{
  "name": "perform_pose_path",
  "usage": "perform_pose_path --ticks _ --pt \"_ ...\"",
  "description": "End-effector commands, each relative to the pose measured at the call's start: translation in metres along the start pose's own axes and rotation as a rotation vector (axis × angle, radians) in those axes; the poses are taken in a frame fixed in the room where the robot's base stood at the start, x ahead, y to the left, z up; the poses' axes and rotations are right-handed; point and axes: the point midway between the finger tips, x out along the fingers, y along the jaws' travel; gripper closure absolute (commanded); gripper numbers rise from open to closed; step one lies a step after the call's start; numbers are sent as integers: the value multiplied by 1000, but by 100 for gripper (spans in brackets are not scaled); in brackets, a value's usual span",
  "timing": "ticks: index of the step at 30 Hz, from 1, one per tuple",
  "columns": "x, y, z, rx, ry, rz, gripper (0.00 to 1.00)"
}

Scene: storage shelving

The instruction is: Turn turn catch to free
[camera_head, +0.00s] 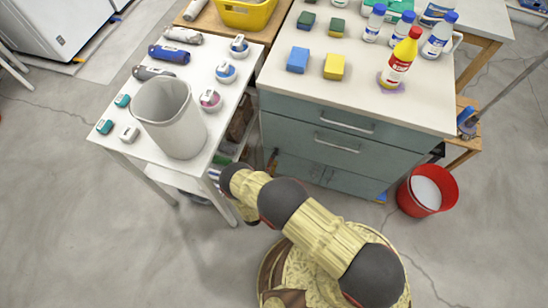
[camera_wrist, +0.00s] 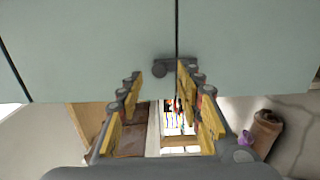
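The catch (camera_wrist: 160,69) is a dark grey turn piece with a round knob, near the lower edge of pale green cabinet doors in the wrist view. Its bar lies roughly level, reaching right across the dark seam between the doors. My gripper (camera_wrist: 160,82) has its yellow-padded fingers apart, one on each side below the catch. The right fingertip overlaps the bar's right end in the picture; I cannot tell whether it touches. Nothing is held between the fingers.
A white table (camera_head: 215,130) with a grey bin (camera_head: 172,115) and several bottles stands left of the cabinet. A red bucket (camera_head: 427,190) stands on the floor at right. The cabinet top holds sponges and bottles. Floor in front is clear around my base.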

Motion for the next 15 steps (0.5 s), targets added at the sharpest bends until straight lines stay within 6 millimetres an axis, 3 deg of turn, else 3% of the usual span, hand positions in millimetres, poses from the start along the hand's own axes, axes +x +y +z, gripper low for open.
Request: perform_pose_path --ticks 6,15 --pt "28 -1 1 -1 -2 0 64" --pt "35 0 0 -2 0 0 64"
